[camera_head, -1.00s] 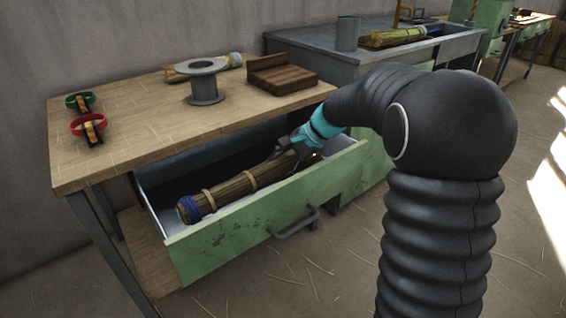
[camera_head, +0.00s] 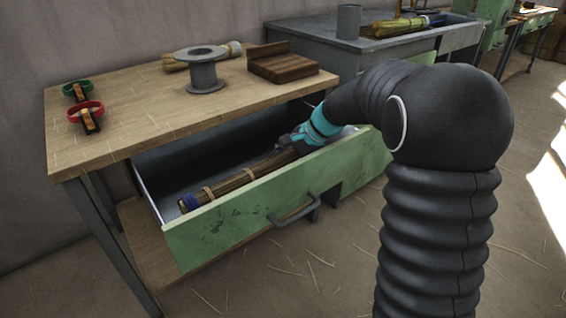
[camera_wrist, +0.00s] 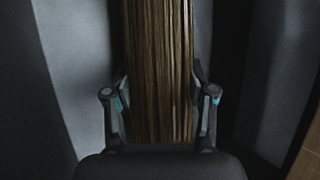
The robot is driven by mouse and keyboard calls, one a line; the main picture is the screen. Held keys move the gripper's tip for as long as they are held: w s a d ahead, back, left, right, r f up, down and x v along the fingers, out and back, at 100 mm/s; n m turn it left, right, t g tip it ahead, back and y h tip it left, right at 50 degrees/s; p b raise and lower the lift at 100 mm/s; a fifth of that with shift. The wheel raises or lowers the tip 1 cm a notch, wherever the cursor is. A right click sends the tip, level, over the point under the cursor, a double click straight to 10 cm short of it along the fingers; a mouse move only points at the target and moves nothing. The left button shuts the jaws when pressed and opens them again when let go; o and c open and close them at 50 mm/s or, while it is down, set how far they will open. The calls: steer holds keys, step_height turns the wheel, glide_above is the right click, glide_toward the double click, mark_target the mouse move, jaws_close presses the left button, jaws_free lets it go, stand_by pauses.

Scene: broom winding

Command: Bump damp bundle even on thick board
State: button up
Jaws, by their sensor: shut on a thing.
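A long brown straw bundle (camera_head: 240,180) with tan bands and a blue end lies lengthwise in or just above the open drawer, its lower side partly hidden by the drawer front. My gripper (camera_head: 279,147) is shut on its right end. In the wrist view the straw bundle (camera_wrist: 160,70) stands between the two fingers of my gripper (camera_wrist: 160,98). The thick dark wooden board (camera_head: 285,68), with a raised back strip, lies on the table top above the drawer. I cannot tell from the pictures whether the bundle is damp.
The green drawer (camera_head: 235,222) stands open under the wooden table (camera_head: 120,130). A grey spool (camera_head: 203,72), a pale bundle (camera_head: 195,58) and red and green clamps (camera_head: 86,112) are on the table. A grey sink bench (camera_head: 340,53) holds another bundle (camera_head: 400,27).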

steer(key=o, duration=1)
steer(key=shift+f, duration=0.3)
steer(key=shift+o, duration=0.2)
steer(key=shift+d, duration=0.1)
steer(key=shift+r, duration=0.1)
steer(key=shift+d+r, duration=0.2)
steer(key=shift+r, duration=0.15)
steer(key=v, duration=1.1)
steer(key=shift+s+r, duration=0.1)
steer(key=shift+r, duration=0.05)
